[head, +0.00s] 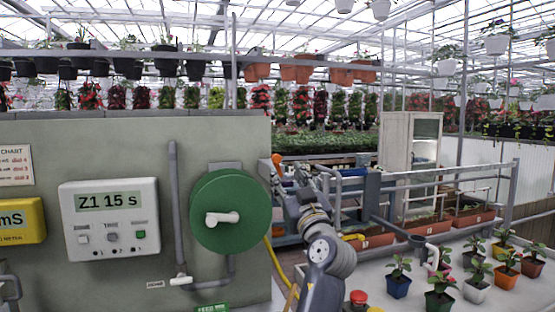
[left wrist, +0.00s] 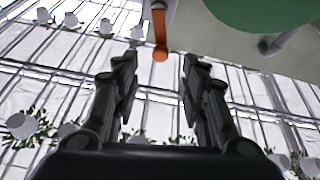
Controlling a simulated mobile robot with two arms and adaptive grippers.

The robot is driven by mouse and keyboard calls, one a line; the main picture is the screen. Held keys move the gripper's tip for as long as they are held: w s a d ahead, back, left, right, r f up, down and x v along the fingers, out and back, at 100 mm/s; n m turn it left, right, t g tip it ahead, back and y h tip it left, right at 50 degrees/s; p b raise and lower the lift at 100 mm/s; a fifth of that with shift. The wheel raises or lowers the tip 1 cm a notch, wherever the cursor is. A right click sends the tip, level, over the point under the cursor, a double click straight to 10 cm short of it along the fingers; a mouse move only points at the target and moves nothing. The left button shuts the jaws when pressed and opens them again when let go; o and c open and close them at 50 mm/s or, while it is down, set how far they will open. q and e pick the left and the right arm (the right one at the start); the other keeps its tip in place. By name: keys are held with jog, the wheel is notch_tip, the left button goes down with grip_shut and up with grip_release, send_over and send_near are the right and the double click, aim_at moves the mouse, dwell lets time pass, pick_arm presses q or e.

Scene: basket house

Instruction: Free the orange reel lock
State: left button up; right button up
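The orange reel lock (head: 277,158) shows at the right edge of the grey-green panel, beside the green reel (head: 230,225). In the left wrist view the lock (left wrist: 160,35) is an orange lever with a rounded end, hanging from a grey mount. My left gripper (head: 281,178) is just below the lock in the head view. In the left wrist view my left gripper (left wrist: 160,70) is open, its two fingers apart and nothing between them. The lever's rounded end lies just beyond the fingertips, roughly centred; I see no contact. My right gripper is not in view.
The reel has a white crank handle (head: 222,218). A white timer box (head: 110,250) and a grey pipe (head: 174,205) are on the panel. Several potted plants stand on the white bench (head: 415,290) at right. A yellow hose (head: 275,262) runs below the reel.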

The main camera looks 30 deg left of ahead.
aim_at(278, 160)
pick_arm(q)
jog(key=p+x, duration=0.3)
jog(key=x, duration=0.4)
jog(key=shift+w+a+r, duration=0.2)
jog(key=shift+a+r, duration=0.05)
jog(key=shift+w+a+r, duration=0.1)
jog(key=shift+w+a, duration=0.3)
jog(key=shift+a, duration=0.05)
jog(key=shift+c, duration=0.6)
grip_shut()
